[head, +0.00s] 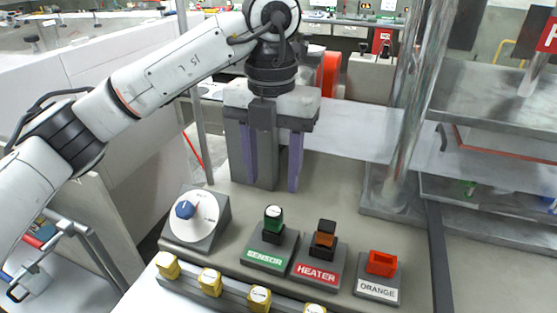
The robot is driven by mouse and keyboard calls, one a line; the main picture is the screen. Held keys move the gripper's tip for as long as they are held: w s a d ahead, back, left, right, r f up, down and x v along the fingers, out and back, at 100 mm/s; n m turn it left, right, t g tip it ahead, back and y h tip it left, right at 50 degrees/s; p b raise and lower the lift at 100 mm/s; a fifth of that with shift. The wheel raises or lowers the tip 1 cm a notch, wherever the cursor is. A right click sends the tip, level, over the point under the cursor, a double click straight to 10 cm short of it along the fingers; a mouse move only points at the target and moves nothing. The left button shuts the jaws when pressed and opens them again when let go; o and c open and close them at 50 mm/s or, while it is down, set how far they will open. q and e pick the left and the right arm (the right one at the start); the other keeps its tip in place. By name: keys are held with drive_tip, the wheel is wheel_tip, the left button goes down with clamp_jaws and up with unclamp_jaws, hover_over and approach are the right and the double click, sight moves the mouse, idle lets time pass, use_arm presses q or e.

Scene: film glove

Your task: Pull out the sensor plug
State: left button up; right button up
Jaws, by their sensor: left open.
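The sensor plug (274,218), green with a pale round top, stands upright in a black socket on the block labelled SENSOR (268,258). My left gripper (272,188) points straight down with its two purple fingers apart and nothing visible between them. In the head view its fingertips are just above the plug in the picture, apart from it, and appear to be behind it. My right gripper is not in view.
Right of the sensor block stand the HEATER block (316,273) with a brown and black plug and the ORANGE block (378,290) with an orange-red piece. A blue-knobbed dial (186,210) is left. Several yellow pieces (210,282) line the front. A metal post (402,110) rises behind.

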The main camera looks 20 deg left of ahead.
sight(274, 211)
use_arm(q)
wheel_tip(274, 211, down, 10)
drive_tip(key=shift+s+d+r, duration=0.1)
drive_tip(key=shift+s, duration=0.05)
idle(0.3)
drive_tip(key=shift+c, duration=0.2)
drive_tip(key=c, duration=1.1)
